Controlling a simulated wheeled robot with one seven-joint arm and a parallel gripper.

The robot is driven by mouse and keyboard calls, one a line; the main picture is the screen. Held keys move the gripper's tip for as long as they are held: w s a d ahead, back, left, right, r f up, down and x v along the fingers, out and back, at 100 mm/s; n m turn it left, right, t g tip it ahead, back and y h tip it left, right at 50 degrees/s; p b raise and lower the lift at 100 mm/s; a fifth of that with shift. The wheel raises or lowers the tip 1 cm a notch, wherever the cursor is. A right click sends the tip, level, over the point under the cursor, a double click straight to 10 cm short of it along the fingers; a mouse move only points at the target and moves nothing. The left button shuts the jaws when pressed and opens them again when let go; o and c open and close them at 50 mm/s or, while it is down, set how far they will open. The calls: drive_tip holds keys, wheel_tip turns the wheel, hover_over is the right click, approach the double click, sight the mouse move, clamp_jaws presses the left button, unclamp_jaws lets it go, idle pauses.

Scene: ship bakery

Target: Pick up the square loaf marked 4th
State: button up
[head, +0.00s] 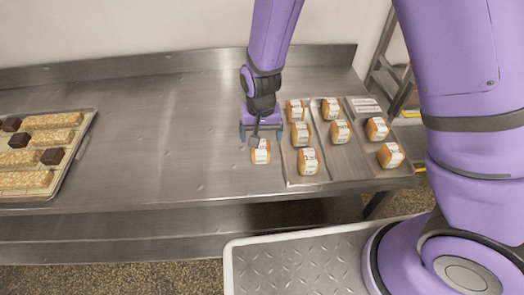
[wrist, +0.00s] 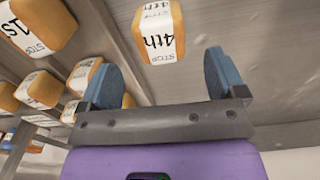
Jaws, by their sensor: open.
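The square loaf marked 4th (wrist: 158,32) has a tan crust and a white label reading "4th" and "STOP" in the wrist view. In the head view this loaf (head: 261,153) sits on the bare steel table, just left of the tray. My gripper (wrist: 165,75) is open and empty, its two blue fingers apart. The loaf lies beyond the fingertips, roughly in line with the gap between them. In the head view my gripper (head: 261,135) is just behind the loaf and partly hides its far side.
A metal tray (head: 290,171) with several similar labelled loaves stands right of the loaf; one is marked 1st (wrist: 38,25). A tray (head: 86,131) of pale bars and dark cubes lies at the far left. The steel table (head: 180,140) is clear between them.

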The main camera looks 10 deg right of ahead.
sight(261, 145)
drive_tip(key=shift+s+a+f, duration=0.1)
drive_tip(key=shift+f, duration=3.2)
drive_tip(key=c, duration=1)
drive_tip(key=shift+r, duration=0.15)
